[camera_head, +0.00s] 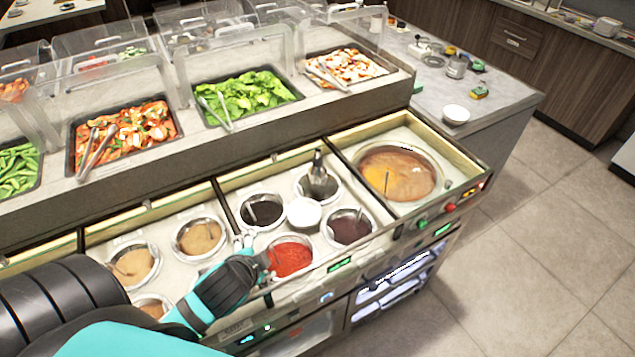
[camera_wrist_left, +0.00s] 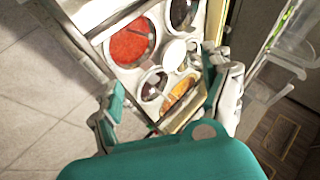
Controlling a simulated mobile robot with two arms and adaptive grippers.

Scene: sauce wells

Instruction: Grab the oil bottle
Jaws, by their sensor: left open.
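A slim dark bottle-like thing with a narrow top (camera_head: 318,176), which looks like the oil bottle, stands upright in a round well at the back of the sauce counter. I cannot read any label on it. My left gripper (camera_head: 256,254) is over the front of the counter, beside the red sauce well (camera_head: 290,258), to the front left of the bottle and apart from it. In the left wrist view my left gripper (camera_wrist_left: 166,100) has its fingers spread wide with nothing held between them. The red sauce well (camera_wrist_left: 130,42) shows there beyond the fingers. I cannot make out the bottle clearly in that view.
A white bowl (camera_head: 304,212) sits among the wells, near dark sauce wells (camera_head: 349,228). A large soup pot (camera_head: 397,174) is at the right. Salad trays (camera_head: 245,95) with tongs and clear covers line the raised shelf behind. Floor (camera_head: 530,230) is clear at right.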

